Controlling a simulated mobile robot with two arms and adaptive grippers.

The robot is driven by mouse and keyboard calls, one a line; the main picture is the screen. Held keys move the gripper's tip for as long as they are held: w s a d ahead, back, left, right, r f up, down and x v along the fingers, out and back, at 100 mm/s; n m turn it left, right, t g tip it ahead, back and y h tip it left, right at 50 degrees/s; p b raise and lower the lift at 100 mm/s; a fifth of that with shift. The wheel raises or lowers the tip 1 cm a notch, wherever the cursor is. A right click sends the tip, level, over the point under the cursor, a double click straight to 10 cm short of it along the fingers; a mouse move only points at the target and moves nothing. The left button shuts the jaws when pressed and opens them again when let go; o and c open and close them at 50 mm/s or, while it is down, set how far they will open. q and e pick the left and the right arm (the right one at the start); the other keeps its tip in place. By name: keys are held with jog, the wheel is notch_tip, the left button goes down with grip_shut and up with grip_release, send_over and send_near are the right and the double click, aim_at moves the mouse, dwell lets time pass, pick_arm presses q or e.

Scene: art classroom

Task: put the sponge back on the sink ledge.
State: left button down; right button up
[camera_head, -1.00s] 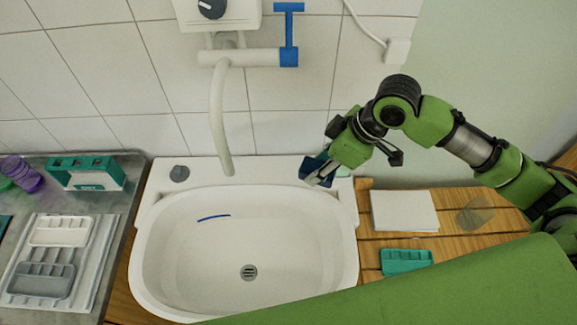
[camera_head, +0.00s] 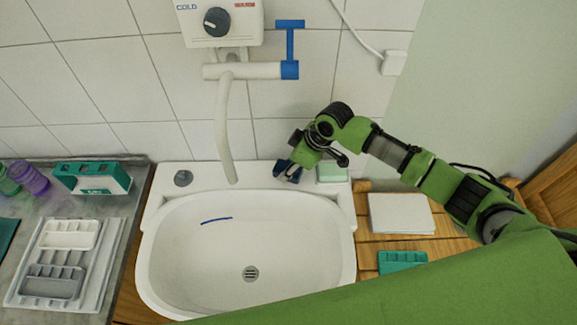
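A small dark blue block (camera_head: 282,169), which looks like the sponge, is between the fingers of my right gripper (camera_head: 290,170). The gripper covers part of it. The gripper is low over the back ledge of the white sink (camera_head: 250,174), right of the tap spout. I cannot tell whether the block touches the ledge. My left gripper is not in view.
A pale green block (camera_head: 332,172) sits at the ledge's right end, close to my gripper. A round grey plug (camera_head: 183,178) is at its left end. The tap spout (camera_head: 222,130) hangs over the basin. A blue streak (camera_head: 216,220) marks the basin.

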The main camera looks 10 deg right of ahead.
jog(key=shift+f, duration=0.45)
jog(key=shift+f, duration=0.1)
jog(key=o, duration=1.2)
jog(key=shift+c, duration=0.2)
jog(key=b+v, duration=0.1)
jog(key=v, duration=1.1)
jog(key=shift+b, duration=0.3)
